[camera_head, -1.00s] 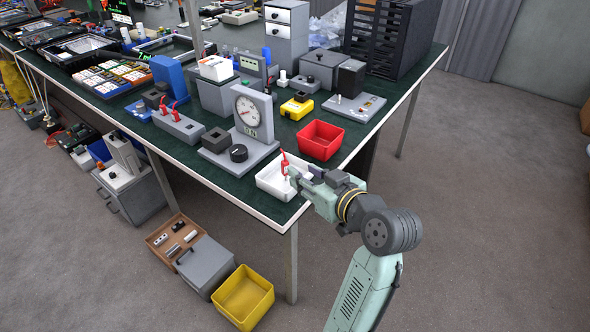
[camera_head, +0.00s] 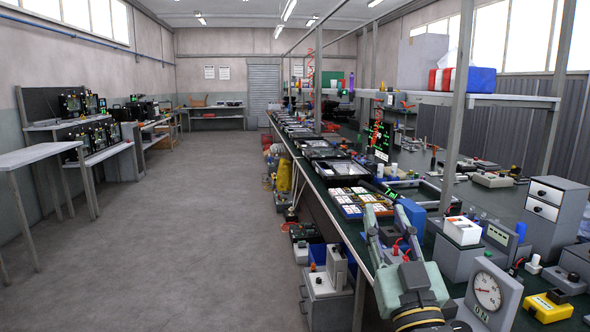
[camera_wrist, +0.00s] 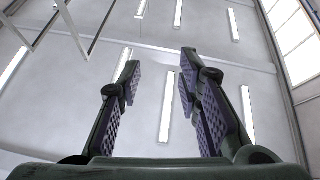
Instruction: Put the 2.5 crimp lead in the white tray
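My gripper (camera_head: 386,212) is raised in front of the bench with its two fingers apart. In the wrist view my gripper (camera_wrist: 158,82) is open and empty, with only the ceiling and its lights between the fingers. The white tray is outside both current views. I cannot make out the 2.5 crimp lead in either current view. A small red lead or plug (camera_head: 397,246) shows behind my gripper, by a grey box on the bench; its label is too small to read.
A post (camera_head: 457,110) rises from the bench. The aisle floor (camera_head: 190,240) at left is clear.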

